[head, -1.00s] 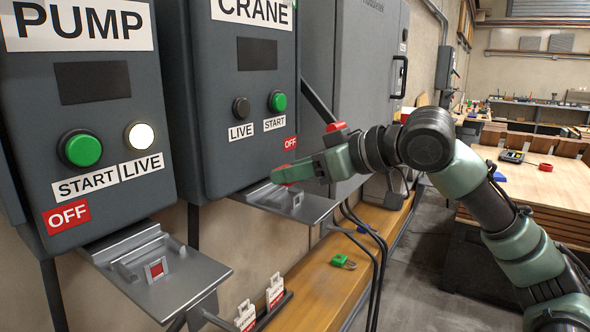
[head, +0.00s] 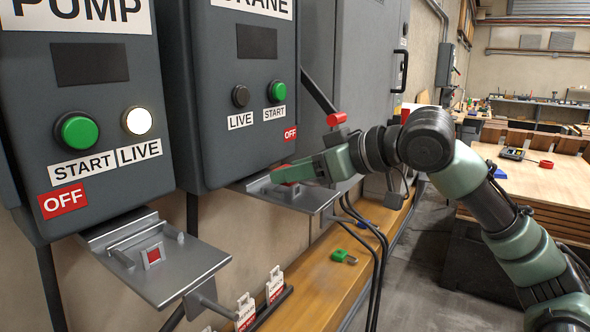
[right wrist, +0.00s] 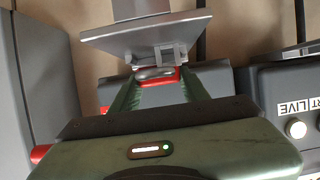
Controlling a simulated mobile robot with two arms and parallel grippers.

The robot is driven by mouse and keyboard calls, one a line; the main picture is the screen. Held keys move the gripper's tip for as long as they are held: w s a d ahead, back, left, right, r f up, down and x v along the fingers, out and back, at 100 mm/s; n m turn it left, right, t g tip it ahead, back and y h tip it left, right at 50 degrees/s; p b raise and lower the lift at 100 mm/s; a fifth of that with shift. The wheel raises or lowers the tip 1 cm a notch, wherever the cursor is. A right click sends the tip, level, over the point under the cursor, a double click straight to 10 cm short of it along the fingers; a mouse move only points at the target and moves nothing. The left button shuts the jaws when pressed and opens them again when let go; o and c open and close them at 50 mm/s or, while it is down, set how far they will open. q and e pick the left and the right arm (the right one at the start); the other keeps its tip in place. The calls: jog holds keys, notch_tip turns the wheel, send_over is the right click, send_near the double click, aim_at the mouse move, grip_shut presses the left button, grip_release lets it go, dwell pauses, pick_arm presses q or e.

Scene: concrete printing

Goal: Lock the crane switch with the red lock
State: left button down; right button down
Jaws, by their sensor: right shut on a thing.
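My right gripper (head: 283,175) is shut on the red lock, just over the metal shelf (head: 322,196) under the grey crane box (head: 240,140). In the right wrist view the red lock (right wrist: 178,84) sits between the fingertips, its silver shackle toward the shelf's small metal hasp (right wrist: 166,54). I cannot tell whether the shackle touches the hasp. The crane switch is a black lever with a red handle (head: 336,119) on the right side of the box, beside a red OFF label (head: 290,133). The crane LIVE lamp (head: 240,96) is dark. My left gripper is not in view.
The pump box (head: 85,110) stands left, with its LIVE lamp (head: 137,121) lit and its own metal shelf (head: 185,275). A green padlock (head: 341,256) lies on the wooden bench (head: 322,275). White-and-red tags (head: 274,285) stand in front. Black cables hang right of the crane shelf.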

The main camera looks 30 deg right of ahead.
jog(key=shift+f+b, duration=0.55)
jog(key=shift+f, duration=0.15)
jog(key=shift+r+p, duration=1.4)
jog(key=shift+p, duration=0.05)
jog(key=shift+f, duration=0.15)
jog(key=shift+f+b, duration=1.2)
jog(key=shift+f, duration=0.05)
jog(key=shift+r+p, duration=1.4)
jog(key=shift+p, duration=0.05)
jog(key=shift+f, duration=0.35)
